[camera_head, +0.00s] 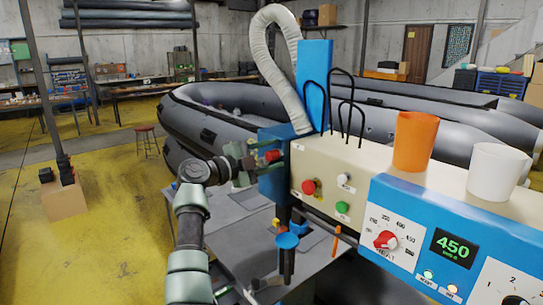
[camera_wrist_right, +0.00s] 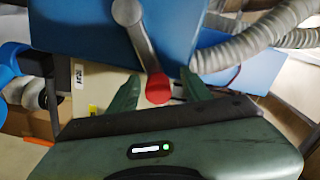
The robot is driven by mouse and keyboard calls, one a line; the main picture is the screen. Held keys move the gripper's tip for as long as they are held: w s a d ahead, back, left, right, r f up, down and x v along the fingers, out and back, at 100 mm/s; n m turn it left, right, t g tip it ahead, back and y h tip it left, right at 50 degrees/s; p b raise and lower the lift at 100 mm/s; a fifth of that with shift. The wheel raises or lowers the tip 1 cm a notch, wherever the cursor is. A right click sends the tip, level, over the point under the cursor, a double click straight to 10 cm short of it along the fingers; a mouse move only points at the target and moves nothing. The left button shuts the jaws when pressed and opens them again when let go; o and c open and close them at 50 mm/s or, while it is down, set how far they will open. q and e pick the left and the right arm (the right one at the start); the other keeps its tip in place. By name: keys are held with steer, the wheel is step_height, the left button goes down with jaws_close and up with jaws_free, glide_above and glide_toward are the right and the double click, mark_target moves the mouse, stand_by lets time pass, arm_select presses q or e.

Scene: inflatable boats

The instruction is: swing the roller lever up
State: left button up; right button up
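The roller lever (camera_wrist_right: 142,45) is a grey bar with a red knob at its end, mounted on the blue housing of the welding machine (camera_head: 330,180). In the wrist view its red knob (camera_wrist_right: 158,88) lies between the fingertips of my right gripper (camera_wrist_right: 160,88). The fingers are apart, with gaps on both sides of the knob. In the head view my right gripper (camera_head: 250,160) is at the machine's left end, beside the red knob (camera_head: 272,156); the bar is mostly hidden there. My left gripper is not in view.
An orange cup (camera_head: 414,142) and a white cup (camera_head: 496,172) stand on the machine. A ribbed hose (camera_head: 265,50) rises above its left end. A grey table (camera_head: 225,235) is below. Grey inflatable boats (camera_head: 230,115) lie behind. Yellow floor at the left is mostly clear.

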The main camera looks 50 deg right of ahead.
steer(key=shift+a, duration=0.1)
steer(key=b+v, duration=0.3)
steer(key=v, duration=0.4)
steer(key=shift+a+f, duration=0.1)
steer(key=shift+a, duration=0.2)
steer(key=shift+w, duration=0.15)
